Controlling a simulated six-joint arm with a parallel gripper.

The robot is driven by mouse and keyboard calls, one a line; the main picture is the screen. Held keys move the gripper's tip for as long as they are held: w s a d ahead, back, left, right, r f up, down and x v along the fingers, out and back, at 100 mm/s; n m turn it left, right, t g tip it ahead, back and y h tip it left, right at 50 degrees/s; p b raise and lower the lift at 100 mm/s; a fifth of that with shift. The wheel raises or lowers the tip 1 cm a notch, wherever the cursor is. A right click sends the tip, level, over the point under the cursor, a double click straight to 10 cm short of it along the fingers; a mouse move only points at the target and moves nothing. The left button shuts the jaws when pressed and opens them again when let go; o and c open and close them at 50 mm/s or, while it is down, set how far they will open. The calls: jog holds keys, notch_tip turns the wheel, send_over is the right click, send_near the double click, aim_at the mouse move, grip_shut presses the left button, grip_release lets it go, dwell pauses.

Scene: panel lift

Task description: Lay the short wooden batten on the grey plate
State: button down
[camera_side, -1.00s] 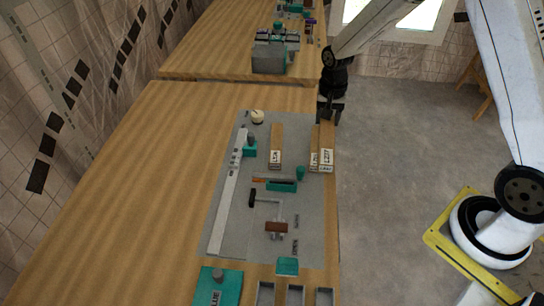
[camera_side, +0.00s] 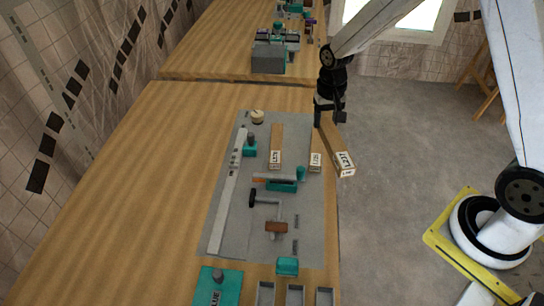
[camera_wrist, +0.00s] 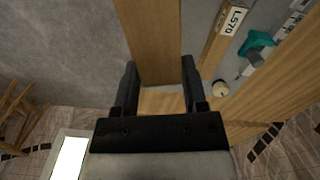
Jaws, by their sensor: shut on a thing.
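My gripper (camera_side: 329,118) is shut on a wooden batten (camera_side: 342,158) with a white, dark-lettered end label. It holds the batten by its far part, turned out so that the labelled end is over the table's right edge. The held batten (camera_wrist: 152,35) runs away between both fingers (camera_wrist: 160,72) in the wrist view. The grey plate (camera_side: 240,240) lies flat on the table. The labels are too small to read surely in the side view.
The grey plate also bears a long pale bar (camera_side: 226,205), a hammer (camera_side: 276,226), teal-handled tools (camera_side: 283,186) and a round cream item (camera_side: 257,117). A teal block (camera_side: 218,285) and small grey trays (camera_side: 295,295) are at the near edge. Bare wood is at the left.

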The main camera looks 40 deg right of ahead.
aim_at(324, 132)
jog(key=s+a+n, duration=0.1)
jog(key=n, duration=0.1)
jog(key=s+a+r+n, duration=0.1)
jog(key=a+r+n, duration=0.1)
jog(key=n, duration=0.1)
jog(key=shift+s+a+r+n, duration=0.15)
jog(key=shift+s+n, duration=0.15)
jog(key=shift+s, duration=0.1)
jog(key=shift+a, duration=0.1)
jog(key=s+a+f+n, duration=0.1)
jog(key=s+a+n, duration=0.2)
jog(key=a+n, duration=0.6)
jog(key=s+a+f+n, duration=0.1)
jog(key=s+a+n, duration=0.2)
jog(key=a+n, duration=0.6)
jog(key=s+a+f+n, duration=0.1)
jog(key=s+a+n, duration=0.2)
jog(key=a+n, duration=0.6)
jog(key=a, duration=0.4)
jog(key=shift+f, duration=0.3)
jog(key=shift+a, duration=0.15)
